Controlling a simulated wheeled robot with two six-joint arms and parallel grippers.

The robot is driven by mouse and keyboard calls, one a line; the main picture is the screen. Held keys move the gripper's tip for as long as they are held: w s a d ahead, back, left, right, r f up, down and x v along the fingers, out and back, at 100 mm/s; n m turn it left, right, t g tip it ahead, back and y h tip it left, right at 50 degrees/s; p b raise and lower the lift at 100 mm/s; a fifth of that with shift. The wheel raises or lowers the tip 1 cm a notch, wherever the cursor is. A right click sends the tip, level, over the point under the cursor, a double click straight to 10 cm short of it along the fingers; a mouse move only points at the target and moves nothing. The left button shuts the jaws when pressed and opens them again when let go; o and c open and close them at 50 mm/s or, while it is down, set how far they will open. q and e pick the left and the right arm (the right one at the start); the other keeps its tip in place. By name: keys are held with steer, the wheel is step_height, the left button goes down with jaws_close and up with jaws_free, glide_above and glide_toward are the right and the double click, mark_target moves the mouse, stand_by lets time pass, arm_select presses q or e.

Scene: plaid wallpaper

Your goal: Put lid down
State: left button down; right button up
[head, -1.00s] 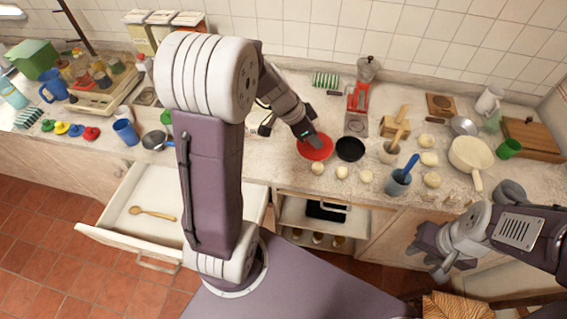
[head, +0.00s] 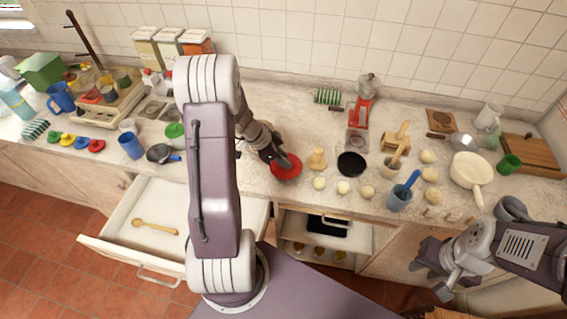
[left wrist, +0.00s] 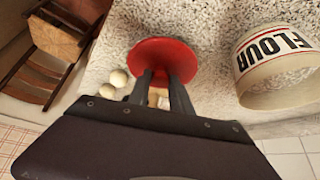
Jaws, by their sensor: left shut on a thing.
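My left gripper (head: 277,157) is shut on a round red lid (head: 286,168). The lid is over the counter near its front edge, left of a black pan. In the left wrist view my left gripper's fingers (left wrist: 163,82) meet the red lid (left wrist: 163,52), which looks flat. I cannot tell whether the lid touches the counter. A cream container marked FLOUR (left wrist: 278,68) is beside it in the wrist view, apart from the lid. My right gripper (head: 428,277) is open and empty in front of the counter at the right.
Pale balls (head: 343,187) lie along the front edge, right of the lid. A small wooden piece (head: 317,159) stands between the lid and the black pan (head: 351,164). An open drawer (head: 130,225) is below at the left. The counter (head: 300,125) behind the lid is fairly clear.

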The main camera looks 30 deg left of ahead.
arm_select(q)
step_height(320, 180, down, 3)
steer(key=shift+r, duration=0.1)
steer(key=shift+w, duration=0.1)
steer(key=shift+f, duration=0.25)
steer(key=c, duration=1.2)
jaws_free()
steer(key=shift+o, duration=0.2)
steer(key=shift+r, duration=0.1)
